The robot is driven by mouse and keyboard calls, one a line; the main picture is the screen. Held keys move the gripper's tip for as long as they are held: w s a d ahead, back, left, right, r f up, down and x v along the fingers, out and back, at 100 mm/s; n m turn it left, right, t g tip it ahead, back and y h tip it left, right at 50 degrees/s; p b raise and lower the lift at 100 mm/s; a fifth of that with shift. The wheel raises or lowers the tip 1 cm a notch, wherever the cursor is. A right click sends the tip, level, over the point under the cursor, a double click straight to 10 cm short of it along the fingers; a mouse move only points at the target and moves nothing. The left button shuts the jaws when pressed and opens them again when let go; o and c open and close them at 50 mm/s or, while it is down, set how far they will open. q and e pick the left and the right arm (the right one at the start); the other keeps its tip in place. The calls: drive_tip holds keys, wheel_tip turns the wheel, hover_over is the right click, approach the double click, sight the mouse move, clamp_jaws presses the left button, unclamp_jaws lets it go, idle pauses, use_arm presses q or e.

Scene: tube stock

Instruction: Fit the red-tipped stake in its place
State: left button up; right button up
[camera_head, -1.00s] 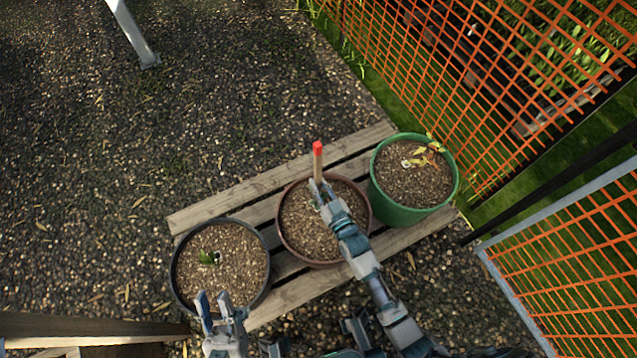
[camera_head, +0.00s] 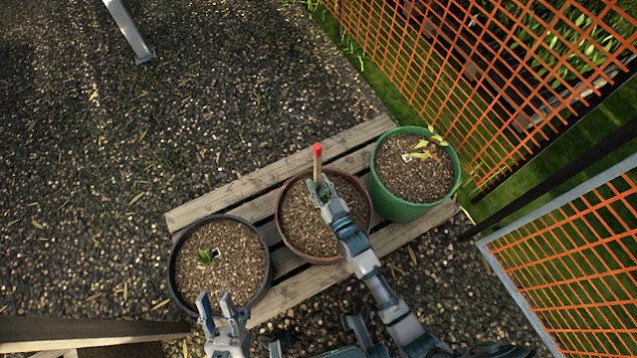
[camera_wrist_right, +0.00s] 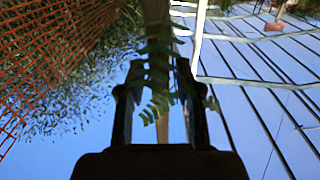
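The stake (camera_head: 317,165) is a slim wooden stick with a red tip (camera_head: 317,150), standing roughly upright over the middle brown pot (camera_head: 284,236). My right gripper (camera_head: 320,188) is above that pot, its fingers on both sides of the stake and apparently closed on it. In the right wrist view the stake (camera_wrist_right: 156,20) passes between the fingers, partly behind green leaves (camera_wrist_right: 158,75). The stake's lower end is hidden, so I cannot tell whether it touches the soil. My left gripper (camera_head: 217,303) is open and empty at the front edge of the black pot (camera_head: 178,285).
The black pot on the left holds a small green plant (camera_head: 206,257). A green pot (camera_head: 397,209) on the right holds a yellowish plant (camera_head: 428,148). The pots stand on a slatted wooden pallet (camera_head: 240,189). Orange mesh fencing (camera_head: 470,90) borders the right side. Gravel lies open at left.

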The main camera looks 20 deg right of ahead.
drive_tip(key=shift+s, duration=0.1)
drive_tip(key=s+d, duration=0.2)
drive_tip(key=s, duration=0.9)
drive_tip(key=shift+s+d, duration=0.2)
drive_tip(key=shift+s, duration=0.1)
